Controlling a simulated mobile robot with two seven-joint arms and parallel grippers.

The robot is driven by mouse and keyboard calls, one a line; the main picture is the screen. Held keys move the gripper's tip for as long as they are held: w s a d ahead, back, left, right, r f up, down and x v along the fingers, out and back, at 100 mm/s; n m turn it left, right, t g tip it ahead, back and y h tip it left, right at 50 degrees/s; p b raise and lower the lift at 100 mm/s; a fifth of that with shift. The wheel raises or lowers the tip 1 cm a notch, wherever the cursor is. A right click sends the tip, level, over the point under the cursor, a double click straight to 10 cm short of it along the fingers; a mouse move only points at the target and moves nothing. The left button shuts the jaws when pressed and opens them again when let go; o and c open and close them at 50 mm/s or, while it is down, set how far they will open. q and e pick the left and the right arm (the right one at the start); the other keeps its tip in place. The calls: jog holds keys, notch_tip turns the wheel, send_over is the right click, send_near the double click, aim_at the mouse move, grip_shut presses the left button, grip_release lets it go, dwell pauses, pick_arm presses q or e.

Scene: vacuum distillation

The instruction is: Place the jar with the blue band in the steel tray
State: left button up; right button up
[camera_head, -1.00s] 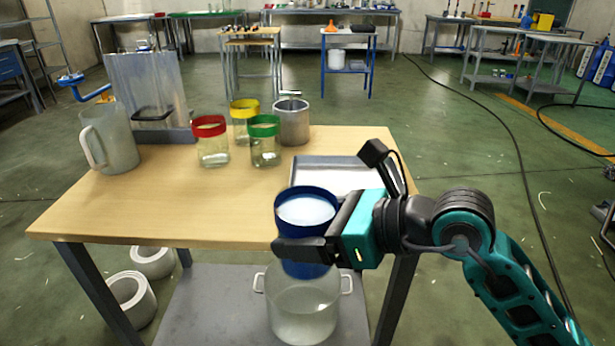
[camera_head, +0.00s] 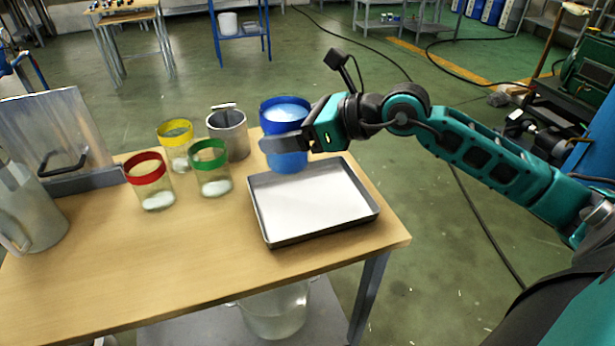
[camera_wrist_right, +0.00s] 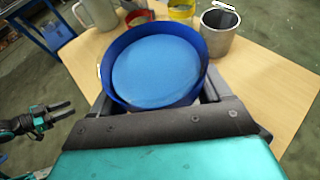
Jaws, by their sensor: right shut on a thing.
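The jar with the blue band (camera_head: 287,160) is upright in my right gripper (camera_head: 288,143), which is shut around its side. The jar overlaps the back edge of the steel tray in the head view and looks held above it. In the right wrist view the blue rim and bluish inside of the jar (camera_wrist_right: 157,70) fill the middle, between the fingers. The steel tray (camera_head: 322,232) is shallow, empty and near the table's right edge. My left gripper (camera_wrist_right: 66,109) shows at the left of the right wrist view, with its fingers apart and empty.
On the wooden table (camera_head: 160,285) stand a red-banded jar (camera_head: 150,181), a yellow-banded jar (camera_head: 177,146), a green-banded jar (camera_head: 212,172) and a metal pot (camera_head: 229,136), left of the tray. A large jug (camera_head: 35,215) and a metal panel (camera_head: 55,135) stand further left.

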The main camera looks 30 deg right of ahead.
jog(key=w+d+r+m+p, duration=0.1)
jog(key=d+r+p, duration=0.1)
jog(key=d+r, duration=0.35)
jog(key=h+b, duration=0.1)
jog(key=b, duration=0.3)
send_over(310, 201)
jog(key=shift+t, duration=0.4)
notch_tip(310, 201, down, 19)
jog(key=shift+r, duration=0.1)
jog(key=shift+w, duration=0.1)
jog(key=shift+f, duration=0.25)
jog(key=o, duration=1.3)
jog(key=shift+f, duration=0.1)
pick_arm(q)
jog(key=shift+s+f, duration=0.15)
jog(key=shift+f, duration=0.3)
pick_arm(e)
jog(key=o, duration=0.3)
